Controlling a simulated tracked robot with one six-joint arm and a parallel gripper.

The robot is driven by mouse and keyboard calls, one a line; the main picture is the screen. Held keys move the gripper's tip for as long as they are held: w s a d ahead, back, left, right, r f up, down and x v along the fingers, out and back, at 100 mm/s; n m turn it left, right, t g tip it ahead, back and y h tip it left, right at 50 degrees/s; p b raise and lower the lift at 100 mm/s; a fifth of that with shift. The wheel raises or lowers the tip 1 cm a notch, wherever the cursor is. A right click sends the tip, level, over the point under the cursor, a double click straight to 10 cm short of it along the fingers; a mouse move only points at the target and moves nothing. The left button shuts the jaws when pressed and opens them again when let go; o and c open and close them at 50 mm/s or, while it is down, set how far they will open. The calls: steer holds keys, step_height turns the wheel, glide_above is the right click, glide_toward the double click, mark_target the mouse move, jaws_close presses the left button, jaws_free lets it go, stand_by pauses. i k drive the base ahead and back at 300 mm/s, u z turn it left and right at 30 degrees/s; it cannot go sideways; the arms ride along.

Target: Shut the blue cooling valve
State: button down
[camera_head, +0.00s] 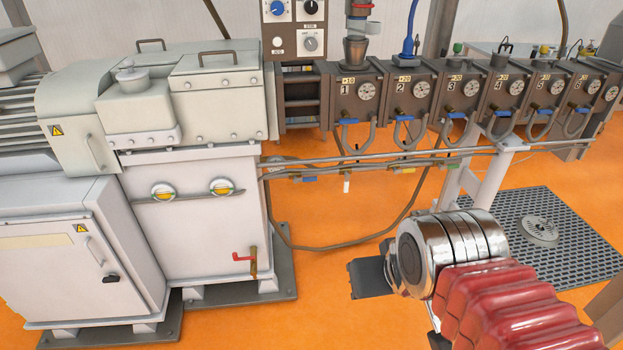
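Several small blue valve handles hang under the numbered barrel blocks, one of them under block 1 (350,121) and one under block 2 (404,117). I cannot tell from the picture which one is the cooling valve, nor whether each is open or shut. My gripper (372,278) shows only in part, as a dark piece beyond my silver wrist at the lower right. It is low and in front of the pipes, apart from every handle. Its fingers are mostly hidden.
A red-handled valve (245,257) is on the front of the white cabinet (205,225). A dark hose (335,246) loops below the pipes. A white support leg (492,182) stands right of centre, near a dark floor grating (580,245).

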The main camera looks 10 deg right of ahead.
mark_target(306, 179)
steer(key=z, duration=0.05)
steer(key=i, duration=1)
steer(key=u, duration=0.05)
